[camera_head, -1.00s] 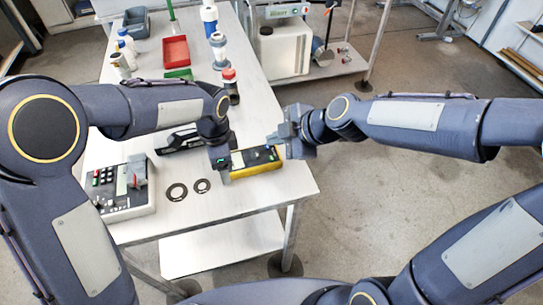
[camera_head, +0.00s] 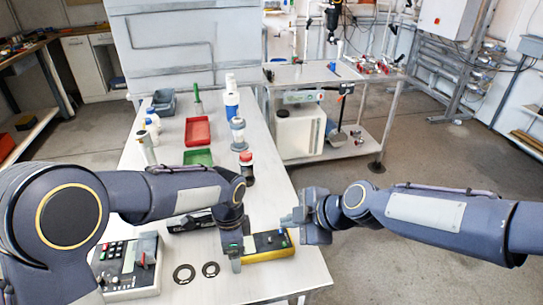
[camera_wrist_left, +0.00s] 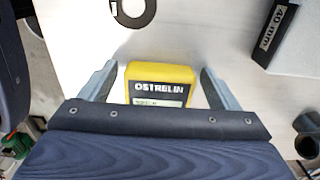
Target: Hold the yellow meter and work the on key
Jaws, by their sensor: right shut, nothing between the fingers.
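The yellow meter (camera_head: 268,247) lies on the table near its front right edge, with a dark face. In the left wrist view its yellow end (camera_wrist_left: 160,72) shows lettering and a small display. My left gripper (camera_head: 236,262) is at the meter's left end. Its fingers (camera_wrist_left: 160,75) stand on either side of the meter, open, with a small gap showing on each side. My right gripper (camera_head: 285,222) is shut and empty, close to the meter's right end. I cannot tell whether it touches the meter. The on key cannot be made out.
A grey control box (camera_head: 128,268) stands on the left of the table, with two dark rings (camera_head: 184,274) between it and the meter. A black tool (camera_head: 190,222) lies behind. Red (camera_head: 197,131) and green (camera_head: 198,157) trays and several bottles stand farther back.

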